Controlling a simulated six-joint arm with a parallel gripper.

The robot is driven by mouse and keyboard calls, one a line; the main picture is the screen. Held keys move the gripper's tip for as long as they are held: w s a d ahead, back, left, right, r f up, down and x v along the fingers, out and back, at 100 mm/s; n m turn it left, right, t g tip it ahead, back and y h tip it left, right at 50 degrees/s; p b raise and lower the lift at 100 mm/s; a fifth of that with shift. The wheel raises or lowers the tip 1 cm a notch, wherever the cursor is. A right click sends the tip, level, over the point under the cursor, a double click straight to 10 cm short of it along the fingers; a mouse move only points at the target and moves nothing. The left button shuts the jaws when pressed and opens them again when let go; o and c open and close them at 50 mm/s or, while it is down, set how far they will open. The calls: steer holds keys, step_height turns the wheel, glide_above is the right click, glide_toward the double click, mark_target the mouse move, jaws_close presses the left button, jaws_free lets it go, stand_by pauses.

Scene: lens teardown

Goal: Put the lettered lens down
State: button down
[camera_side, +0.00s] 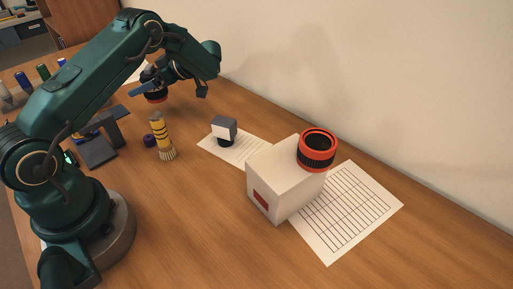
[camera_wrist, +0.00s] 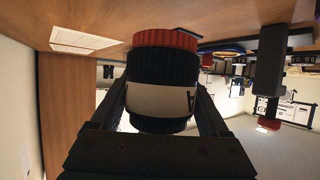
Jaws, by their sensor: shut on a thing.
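My gripper (camera_side: 146,88) is shut on the lettered lens (camera_side: 156,96), at the far end of the arm in the side view. In the wrist view the lens (camera_wrist: 163,65) sits between the two fingers. It has a red ribbed ring, a dark ribbed body and a white band with a black letter, partly cut off by the right finger.
Another red-ringed lens (camera_side: 317,148) sits on a white box (camera_side: 270,178) beside a gridded sheet (camera_side: 350,210). A small grey-and-white block (camera_side: 224,130) stands on a paper.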

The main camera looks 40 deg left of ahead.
mark_target(166, 89)
steer(key=shift+f, duration=2)
steer(key=shift+f, duration=0.3)
steer(key=shift+f, duration=0.45)
jaws_free()
steer(key=shift+r, duration=0.25)
steer(key=v, duration=1.1)
steer(key=shift+w+r, duration=0.15)
steer(key=shift+r, duration=0.25)
steer(key=shift+w+d+r, duration=0.1)
steer(key=shift+d+r, duration=0.1)
steer(key=shift+d, duration=0.2)
